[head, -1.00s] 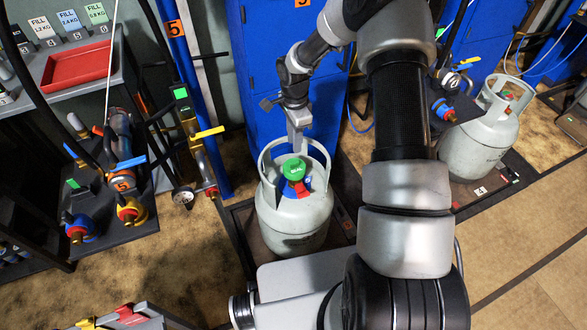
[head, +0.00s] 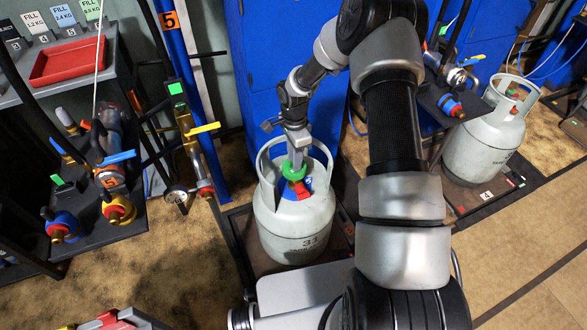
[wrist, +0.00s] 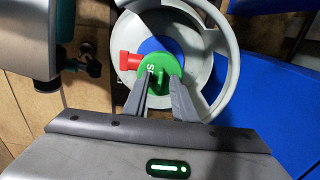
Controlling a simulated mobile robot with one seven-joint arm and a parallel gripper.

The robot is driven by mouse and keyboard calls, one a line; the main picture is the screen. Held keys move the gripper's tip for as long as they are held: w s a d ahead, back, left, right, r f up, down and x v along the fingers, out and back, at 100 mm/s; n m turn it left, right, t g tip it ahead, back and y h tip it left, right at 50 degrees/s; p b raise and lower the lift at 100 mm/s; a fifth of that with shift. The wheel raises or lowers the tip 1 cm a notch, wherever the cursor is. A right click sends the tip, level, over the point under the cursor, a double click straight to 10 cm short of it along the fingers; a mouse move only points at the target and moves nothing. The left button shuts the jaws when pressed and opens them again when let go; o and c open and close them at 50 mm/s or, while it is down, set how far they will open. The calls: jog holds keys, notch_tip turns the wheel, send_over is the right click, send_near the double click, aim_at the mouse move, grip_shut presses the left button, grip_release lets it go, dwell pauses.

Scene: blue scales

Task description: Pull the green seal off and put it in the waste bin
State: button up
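The green seal (head: 297,170) sits on top of the grey gas cylinder (head: 292,222), inside its collar, above a blue and red valve part. In the wrist view the seal (wrist: 160,66) is a round green cap with white lettering and a raised tab. My gripper (head: 296,152) is over the seal, pointing down through the collar. In the wrist view its two fingers (wrist: 161,84) are apart, with the tips at the near edge of the seal, one on each side of the tab. Whether they touch it I cannot tell. I cannot make out a waste bin for certain.
The collar ring (wrist: 232,60) surrounds the fingers closely. A blue cabinet (head: 265,70) stands behind. A bench with a red tray (head: 66,64) and valve fittings (head: 112,180) is at left. Another cylinder (head: 484,140) stands at right. A red-edged container (head: 112,320) shows partly at bottom left.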

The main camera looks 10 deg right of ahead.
grip_shut()
jog(key=shift+r, duration=0.3)
jog(key=shift+r+p, duration=0.95)
jog(key=shift+r, duration=0.4)
jog(key=shift+r+p, duration=1.75)
jog(key=shift+r, duration=1.25)
